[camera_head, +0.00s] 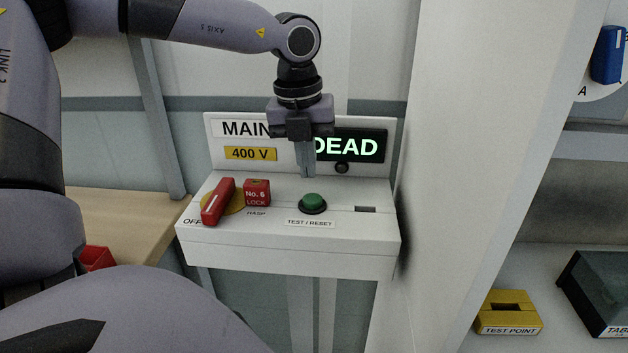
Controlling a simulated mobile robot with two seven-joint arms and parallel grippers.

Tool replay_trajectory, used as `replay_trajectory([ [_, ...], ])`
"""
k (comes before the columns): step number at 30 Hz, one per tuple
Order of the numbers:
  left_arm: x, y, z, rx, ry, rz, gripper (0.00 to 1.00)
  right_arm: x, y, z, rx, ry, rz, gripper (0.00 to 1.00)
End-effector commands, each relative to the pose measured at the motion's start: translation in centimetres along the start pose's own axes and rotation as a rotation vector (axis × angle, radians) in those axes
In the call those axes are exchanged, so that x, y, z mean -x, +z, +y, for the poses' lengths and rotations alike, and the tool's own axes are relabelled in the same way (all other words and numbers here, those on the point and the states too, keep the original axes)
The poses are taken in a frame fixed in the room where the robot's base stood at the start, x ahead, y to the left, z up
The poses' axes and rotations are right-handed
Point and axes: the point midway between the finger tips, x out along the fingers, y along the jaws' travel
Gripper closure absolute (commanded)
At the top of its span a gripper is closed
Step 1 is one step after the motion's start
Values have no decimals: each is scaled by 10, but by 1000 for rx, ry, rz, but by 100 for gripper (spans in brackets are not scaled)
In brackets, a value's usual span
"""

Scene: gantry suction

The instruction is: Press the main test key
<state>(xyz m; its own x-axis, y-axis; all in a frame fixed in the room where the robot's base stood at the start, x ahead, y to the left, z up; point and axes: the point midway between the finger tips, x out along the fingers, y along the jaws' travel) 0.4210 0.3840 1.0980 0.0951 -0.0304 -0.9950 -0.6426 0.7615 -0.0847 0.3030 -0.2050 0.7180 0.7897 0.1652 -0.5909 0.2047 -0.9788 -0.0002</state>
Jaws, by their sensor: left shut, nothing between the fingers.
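A green round key (313,202) with a black collar sits on the sloped top of the white main panel box (290,247), above a label reading TEST / RESET. My left gripper (308,174) points down with its fingers shut and empty, a little above and behind the green key, apart from it as far as I can tell. A lit display (348,148) behind the gripper reads DEAD in green; its left end is hidden by the gripper. The MAIN sign (243,129) is partly covered too. My right gripper is not in view.
A red handle (218,202) on a yellow disc and a red No. 6 lock (257,193) stand left of the key. A white post (450,160) rises close on the right. A yellow test point block (509,312) lies at the lower right.

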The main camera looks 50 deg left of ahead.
Motion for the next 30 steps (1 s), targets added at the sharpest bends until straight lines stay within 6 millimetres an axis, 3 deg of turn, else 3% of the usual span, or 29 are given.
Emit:
replay_trajectory([
  [6, 48, 2, -1, 1, -2, -7, 100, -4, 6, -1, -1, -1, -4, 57],
  [12, 73, 2, -1, 0, 0, -5, 100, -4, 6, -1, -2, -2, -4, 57],
  [30, 78, 1, -1, -1, -1, -4, 100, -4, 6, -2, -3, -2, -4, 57],
])
